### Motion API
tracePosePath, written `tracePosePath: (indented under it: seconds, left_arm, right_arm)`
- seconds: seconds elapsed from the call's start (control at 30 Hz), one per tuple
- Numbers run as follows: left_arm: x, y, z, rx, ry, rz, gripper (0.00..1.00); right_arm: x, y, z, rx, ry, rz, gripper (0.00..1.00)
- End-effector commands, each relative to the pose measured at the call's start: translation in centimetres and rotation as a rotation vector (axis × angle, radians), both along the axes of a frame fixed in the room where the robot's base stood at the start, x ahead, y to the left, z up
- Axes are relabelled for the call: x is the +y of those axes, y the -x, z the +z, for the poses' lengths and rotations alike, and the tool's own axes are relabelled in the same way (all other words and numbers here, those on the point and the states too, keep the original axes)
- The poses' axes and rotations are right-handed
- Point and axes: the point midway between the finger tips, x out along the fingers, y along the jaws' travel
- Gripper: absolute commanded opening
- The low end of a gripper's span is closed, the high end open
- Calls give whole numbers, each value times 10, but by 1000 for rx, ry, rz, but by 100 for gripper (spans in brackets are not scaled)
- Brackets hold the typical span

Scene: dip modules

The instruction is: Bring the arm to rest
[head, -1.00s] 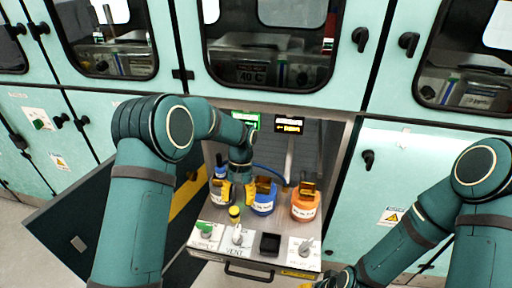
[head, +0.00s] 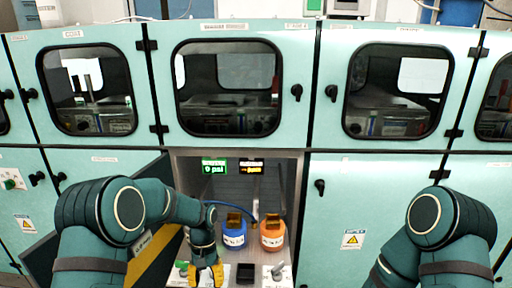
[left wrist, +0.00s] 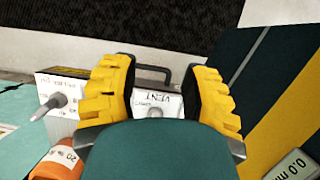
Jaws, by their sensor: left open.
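My left gripper (head: 207,284) hangs over the left part of the control panel (head: 222,272), low in the head view. In the left wrist view its yellow-padded fingers (left wrist: 160,85) stand apart with nothing held between them. The panel's VENT label (left wrist: 160,108) shows between the fingers. My right arm (head: 425,215) is raised at the right of the head view; its gripper is out of the frame.
A blue bottle (head: 233,233) and an orange bottle (head: 272,235) stand in the open bay behind the panel. An open door (head: 150,250) with a yellow stripe lies left of the bay. A green display (head: 214,166) hangs above.

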Motion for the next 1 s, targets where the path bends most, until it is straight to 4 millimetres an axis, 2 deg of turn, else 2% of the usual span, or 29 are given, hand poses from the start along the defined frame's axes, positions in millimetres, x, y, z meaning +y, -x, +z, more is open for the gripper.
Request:
tracePosePath:
  seconds: [0.1,0.3,0.5,0.73,0.87,1.0]
  left_arm:
    - [-6,18,-32,-43,61,10,46]
    - [-22,60,-80,-142,167,52,46]
    - [-36,115,-113,-271,252,123,46]
    - [-40,168,-121,-406,285,198,46]
    - [-40,184,-119,-448,284,222,46]
    - [-39,188,-118,-467,283,230,46]
  right_arm:
    - [0,-1,0,-2,0,-1,47]
    - [0,-1,0,-2,0,-1,47]
    - [0,-1,0,-1,0,0,47]
    - [0,-1,0,-1,0,0,47]
    - [0,-1,0,-1,0,0,47]
    - [0,-1,0,-1,0,0,47]
